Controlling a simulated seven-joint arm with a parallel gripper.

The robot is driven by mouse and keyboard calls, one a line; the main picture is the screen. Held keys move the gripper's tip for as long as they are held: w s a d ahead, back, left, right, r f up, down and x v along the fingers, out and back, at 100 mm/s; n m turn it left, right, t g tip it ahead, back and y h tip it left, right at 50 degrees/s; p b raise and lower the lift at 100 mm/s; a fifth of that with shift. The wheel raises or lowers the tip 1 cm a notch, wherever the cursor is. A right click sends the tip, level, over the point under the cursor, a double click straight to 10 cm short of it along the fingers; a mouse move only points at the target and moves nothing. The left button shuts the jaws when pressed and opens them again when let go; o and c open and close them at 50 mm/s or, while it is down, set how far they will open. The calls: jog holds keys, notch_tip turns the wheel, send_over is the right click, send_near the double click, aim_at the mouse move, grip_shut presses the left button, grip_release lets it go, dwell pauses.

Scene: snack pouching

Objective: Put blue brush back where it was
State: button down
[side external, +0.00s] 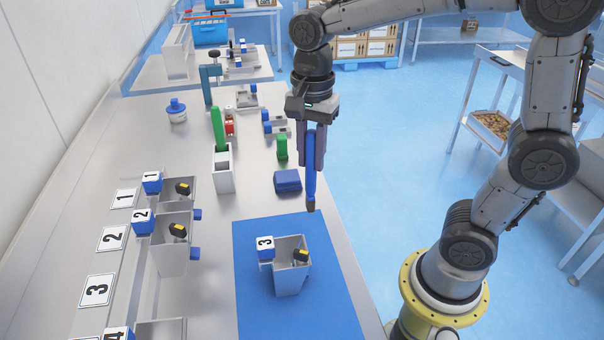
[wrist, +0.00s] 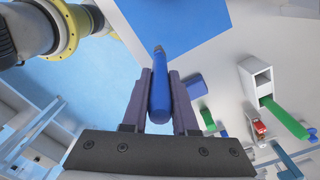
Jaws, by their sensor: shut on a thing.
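My gripper (side external: 308,150) is shut on the blue brush (side external: 311,172). The brush hangs upright, its dark tip pointing down, beside the blue block (side external: 288,181) near the bench's right edge in the side view. In the wrist view the brush (wrist: 160,98) lies between the two fingers of my gripper (wrist: 160,88). A white box-like holder (side external: 223,178) stands left of my gripper, with a green brush (side external: 218,130) upright in it. The holder also shows in the wrist view (wrist: 254,82), where a dark opening is visible next to the green brush (wrist: 285,118).
A blue mat (side external: 250,298) holds a grey bin (side external: 290,278) marked 3. Bins 1 (side external: 205,190) and 2 (side external: 170,262) stand at left. A green block (side external: 282,150), a red item (side external: 229,124) and a teal stand (side external: 208,85) are near the holder.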

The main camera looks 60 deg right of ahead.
jog(key=shift+w+f, duration=0.3)
jog(key=shift+f, duration=0.6)
jog(key=shift+w+f, duration=0.3)
jog(key=shift+f, duration=0.55)
jog(key=shift+w+f, duration=0.3)
jog(key=shift+f, duration=0.7)
jog(key=c, duration=0.7)
grip_release()
notch_tip(320, 180, up, 11)
jog(key=s+d+f+n+t, duration=0.1)
jog(key=s+n+t, duration=0.1)
jog(key=s+n, duration=0.3)
jog(key=s+f+n+t, duration=0.1)
jog(key=s+f+n, duration=0.1)
jog(key=s+n, duration=0.3)
jog(key=s+d+f+n+t, duration=0.1)
jog(key=s+n+t, duration=0.1)
jog(key=s+n, duration=0.3)
jog(key=shift+d+f+n+t, duration=0.15)
jog(key=shift+d+n+t, duration=0.2)
jog(key=shift+n, duration=0.25)
